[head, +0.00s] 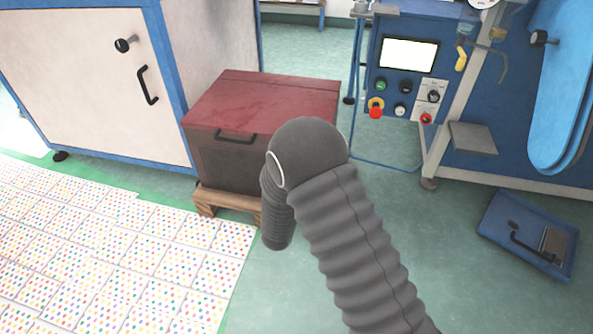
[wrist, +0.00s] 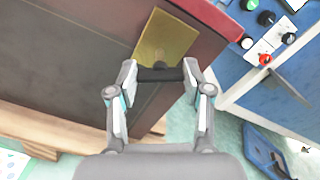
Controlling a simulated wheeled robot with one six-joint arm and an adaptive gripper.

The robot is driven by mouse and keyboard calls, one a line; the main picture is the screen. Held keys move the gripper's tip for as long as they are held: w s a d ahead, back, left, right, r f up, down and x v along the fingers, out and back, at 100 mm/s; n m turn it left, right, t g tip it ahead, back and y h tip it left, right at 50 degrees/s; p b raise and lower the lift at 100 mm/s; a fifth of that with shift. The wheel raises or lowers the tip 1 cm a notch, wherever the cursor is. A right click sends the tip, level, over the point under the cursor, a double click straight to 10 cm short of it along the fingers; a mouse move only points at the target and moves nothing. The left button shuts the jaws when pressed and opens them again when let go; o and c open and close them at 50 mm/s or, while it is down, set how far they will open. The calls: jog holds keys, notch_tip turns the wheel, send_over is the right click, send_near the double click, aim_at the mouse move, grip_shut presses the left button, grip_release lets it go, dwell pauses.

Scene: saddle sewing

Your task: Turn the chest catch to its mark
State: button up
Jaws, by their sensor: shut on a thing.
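The chest (head: 225,160) has a dark red lid (head: 262,98) and a dark body, and the lid is down. In the wrist view the chest's dark front (wrist: 70,60) fills the upper left. A brass plate (wrist: 166,38) is fixed to it near its right end. The catch (wrist: 160,74) is a short black bar at the plate's lower edge. My gripper (wrist: 158,76) is shut on the catch, one finger at each end of it. In the head view my arm hides the gripper, the catch and the plate. I cannot make out the mark.
The chest stands on a wooden pallet (head: 207,201). A white cabinet (head: 95,70) is to its left, and a blue machine with a control panel (head: 403,85) is to its right. A blue tray (head: 500,237) lies on the green floor. Dotted tiles (head: 110,250) cover the floor at left.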

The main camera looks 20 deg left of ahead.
jog(key=n+p, duration=0.4)
jog(key=n, duration=0.7)
jog(key=shift+a+n, duration=0.1)
jog(key=shift+n, duration=0.5)
jog(key=o, duration=1.2)
jog(key=shift+c, duration=0.2)
jog(key=s+d, duration=0.1)
jog(key=s, duration=1.1)
jog(key=shift+d, duration=0.2)
jog(key=shift+f, duration=0.1)
